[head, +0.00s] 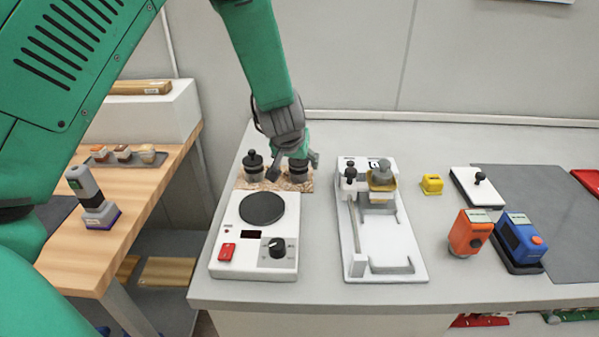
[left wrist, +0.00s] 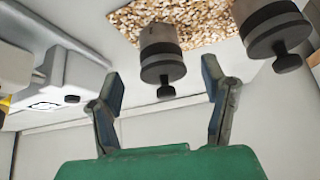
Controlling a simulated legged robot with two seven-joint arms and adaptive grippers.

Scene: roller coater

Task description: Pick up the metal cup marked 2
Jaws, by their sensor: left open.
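Two metal cups with black knobbed tops stand on a speckled brown mat (head: 241,184) behind the hotplate. The left cup (head: 253,166) stands clear in the head view. The right cup (head: 298,174) is partly covered by my left gripper (head: 295,163), which is open and points down at it. In the left wrist view, my open fingers (left wrist: 163,88) have one cup (left wrist: 160,48) in the gap ahead of them, with no contact visible. The other cup (left wrist: 272,30) is outside the fingers at the right. I cannot read a number on either cup. My right gripper is out of view.
The hotplate (head: 228,207) stands in front of the mat. The white roller coater (head: 385,240) is to its right. Farther right are a yellow block (head: 432,184), an orange device (head: 469,233) and a blue device (head: 520,238). A wooden table (head: 150,185) is at left.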

